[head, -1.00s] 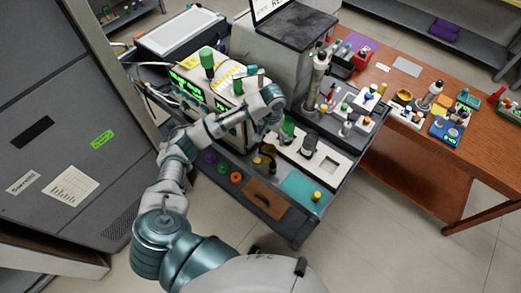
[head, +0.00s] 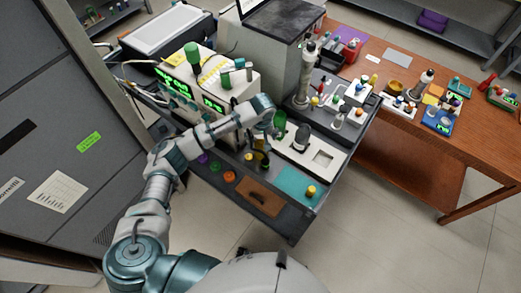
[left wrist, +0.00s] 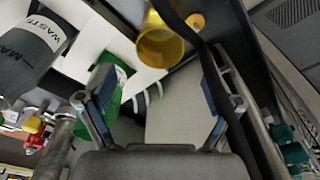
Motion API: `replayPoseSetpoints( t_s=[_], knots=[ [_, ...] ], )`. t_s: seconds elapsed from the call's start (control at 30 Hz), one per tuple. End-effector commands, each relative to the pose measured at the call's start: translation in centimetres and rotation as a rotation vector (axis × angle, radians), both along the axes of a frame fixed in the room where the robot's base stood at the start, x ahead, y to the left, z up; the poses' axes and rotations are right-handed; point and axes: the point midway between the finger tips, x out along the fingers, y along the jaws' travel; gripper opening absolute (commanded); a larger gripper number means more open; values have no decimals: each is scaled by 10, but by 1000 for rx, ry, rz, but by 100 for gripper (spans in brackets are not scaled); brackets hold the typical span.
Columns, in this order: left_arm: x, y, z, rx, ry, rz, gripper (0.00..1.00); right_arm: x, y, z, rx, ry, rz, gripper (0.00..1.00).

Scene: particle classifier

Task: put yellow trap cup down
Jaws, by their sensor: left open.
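My left gripper (head: 258,150) is over the front part of the cart, left of the green bottle (head: 279,121) in the head view. In the left wrist view its two fingers (left wrist: 155,100) are spread wide with nothing between them. The yellow trap cup (left wrist: 160,46) is beyond the fingertips there, apart from both fingers, with its round rim facing the camera. In the head view, small yellow parts show beside the gripper, too small and partly covered to tell clearly. My right gripper is not in view.
A white rack (head: 329,157) holds a dark bottle (head: 301,138), marked waste in the left wrist view (left wrist: 35,50). A teal mat (head: 295,181) and a brown tray (head: 260,198) lie at the cart's front. The instrument box (head: 235,88) stands behind the arm. Dark tubing (left wrist: 185,30) passes near the cup.

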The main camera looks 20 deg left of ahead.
Motion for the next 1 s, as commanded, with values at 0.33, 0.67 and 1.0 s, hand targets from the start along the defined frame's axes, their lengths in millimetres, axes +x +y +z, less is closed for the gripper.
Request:
replayPoseSetpoints(
  t_s=[0.33, 0.67, 1.0],
  knots=[
    [0, 2, -39, 2, 1, -1, 91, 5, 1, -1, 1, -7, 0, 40],
    [3, 3, -61, 0, 0, -2, 91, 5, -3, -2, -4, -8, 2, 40],
    [3, 3, -61, 0, 0, -2, 31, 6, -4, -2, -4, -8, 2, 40]
  ],
)
